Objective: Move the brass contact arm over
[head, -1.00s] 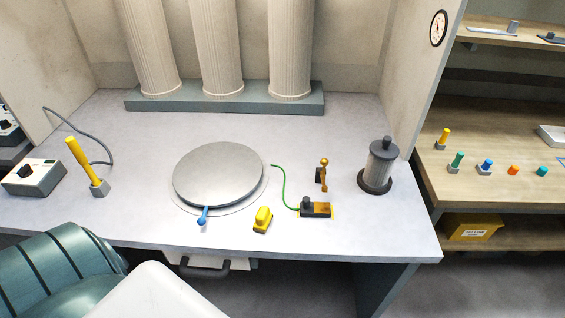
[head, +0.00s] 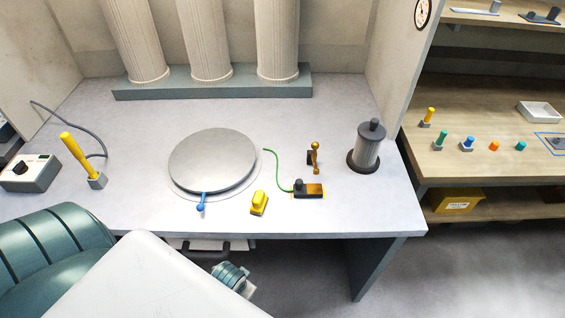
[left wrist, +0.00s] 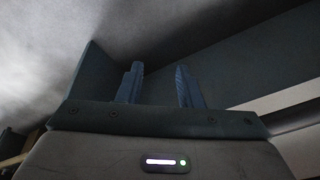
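The brass contact arm (head: 315,157) stands upright on the grey bench, right of centre in the head view, with a dark block against its left side. Just in front of it is a dark base with a brass-orange plate and a black knob (head: 309,190), edged in yellow, with a green wire running to it. My left gripper (left wrist: 158,84) shows only in the left wrist view. Its two blue fingers are apart with nothing between them. It is not in the head view, so its distance from the brass arm cannot be told. My right gripper is not in view.
A round metal plate (head: 212,160) with a blue handle and a yellow block (head: 259,203) lie left of the brass arm. A dark-capped cylinder (head: 367,147) stands to its right. A grey control box (head: 30,172) is at far left. A wooden side bench (head: 480,165) stands right.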

